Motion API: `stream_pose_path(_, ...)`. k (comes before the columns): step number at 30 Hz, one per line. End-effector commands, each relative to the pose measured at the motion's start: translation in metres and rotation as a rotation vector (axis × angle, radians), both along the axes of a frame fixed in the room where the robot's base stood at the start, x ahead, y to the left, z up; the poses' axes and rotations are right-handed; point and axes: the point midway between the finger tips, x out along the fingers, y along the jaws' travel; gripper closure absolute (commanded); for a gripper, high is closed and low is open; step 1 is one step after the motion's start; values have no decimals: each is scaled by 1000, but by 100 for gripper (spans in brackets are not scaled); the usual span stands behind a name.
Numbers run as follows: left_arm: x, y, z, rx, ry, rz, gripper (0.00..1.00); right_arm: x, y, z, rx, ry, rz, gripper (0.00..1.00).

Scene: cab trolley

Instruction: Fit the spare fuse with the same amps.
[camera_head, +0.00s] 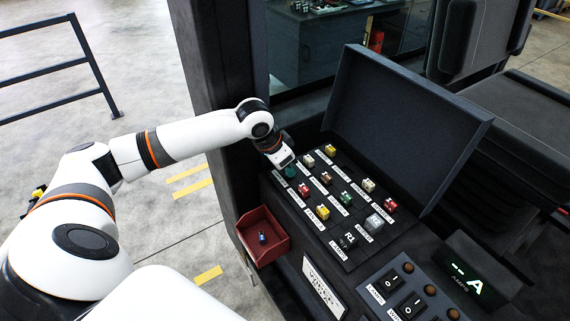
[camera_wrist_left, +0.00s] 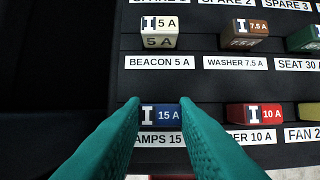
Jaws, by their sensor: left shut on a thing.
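My left gripper (camera_head: 290,171) reaches down to the near-left corner of the fuse panel (camera_head: 335,245). In the left wrist view its teal fingers (camera_wrist_left: 162,118) are shut on a blue fuse (camera_wrist_left: 168,113) marked 15 A. This fuse is at the LAMPS 15 A label (camera_wrist_left: 166,140), which the fingers partly cover. I cannot tell how deep it sits. Another small blue piece (camera_head: 262,238) lies in the red tray (camera_head: 281,247). A red 10 A fuse (camera_wrist_left: 255,114) is to the right of the held one. My right gripper is not in view.
A tan 5 A fuse (camera_wrist_left: 152,34) and a brown 7.5 A fuse (camera_wrist_left: 244,33) stand in the row behind. The open dark lid (camera_head: 400,125) rises behind the panel. A display (camera_head: 467,282) shows dashes and an A beside switches (camera_head: 392,281).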

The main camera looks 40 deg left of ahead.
Motion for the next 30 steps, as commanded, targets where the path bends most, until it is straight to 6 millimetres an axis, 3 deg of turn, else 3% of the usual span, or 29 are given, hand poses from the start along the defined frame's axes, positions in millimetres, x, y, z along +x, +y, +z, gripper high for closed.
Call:
stream_pose_path(7, 0, 0, 0, 0, 0, 0, 95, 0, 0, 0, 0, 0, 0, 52)
stream_pose_path(8, 0, 0, 0, 0, 0, 0, 71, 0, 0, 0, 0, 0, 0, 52)
stream_pose_path(12, 0, 0, 0, 0, 0, 0, 48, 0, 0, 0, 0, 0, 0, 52)
stream_pose_path(23, -1, 2, 4, 1, -1, 2, 48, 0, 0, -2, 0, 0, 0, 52)
stream_pose_path(30, -15, 8, 41, 2, -5, 1, 48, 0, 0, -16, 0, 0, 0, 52)
